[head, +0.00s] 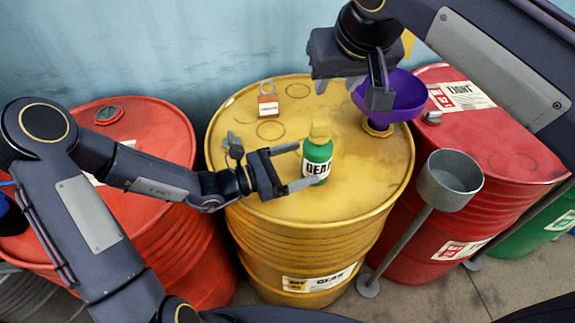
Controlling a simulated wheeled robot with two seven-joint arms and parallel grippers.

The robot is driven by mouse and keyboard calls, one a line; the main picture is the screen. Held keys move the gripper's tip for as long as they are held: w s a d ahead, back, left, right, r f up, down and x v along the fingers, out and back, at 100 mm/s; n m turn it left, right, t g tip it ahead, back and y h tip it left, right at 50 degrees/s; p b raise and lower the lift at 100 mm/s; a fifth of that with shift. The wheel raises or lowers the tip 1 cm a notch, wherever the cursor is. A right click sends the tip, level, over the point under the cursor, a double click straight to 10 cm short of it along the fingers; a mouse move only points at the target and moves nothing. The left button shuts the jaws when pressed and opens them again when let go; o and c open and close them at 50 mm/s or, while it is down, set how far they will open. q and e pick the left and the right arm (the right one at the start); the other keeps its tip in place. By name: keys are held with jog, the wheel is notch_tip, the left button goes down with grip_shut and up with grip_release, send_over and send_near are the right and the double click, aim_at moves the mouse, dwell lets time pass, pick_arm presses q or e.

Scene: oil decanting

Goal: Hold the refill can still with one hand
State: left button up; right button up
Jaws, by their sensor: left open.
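The refill can, a small green can (317,160) with a "GEAR" label and yellow top, stands upright on the yellow drum (255,190). My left gripper (308,164) reaches in from the left, open. Its fingers lie at the can's far-left and near-left sides; whether they touch it is unclear. My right gripper (378,98) points down from the top, at the left rim of a purple funnel (402,92). The funnel stands over the drum's bung opening (377,129). I cannot tell whether the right gripper's fingers close on the rim.
A tagged padlock-like item (268,104) lies on the yellow drum's far side. A red drum (150,125) stands left, another (480,130) right. A grey cup on a pole (450,180) stands in front right. A green drum (535,236) is at the far right.

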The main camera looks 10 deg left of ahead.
aim_at(318, 158)
pick_arm(q)
jog(key=shift+x, duration=2.75)
jog(key=c, duration=1.3)
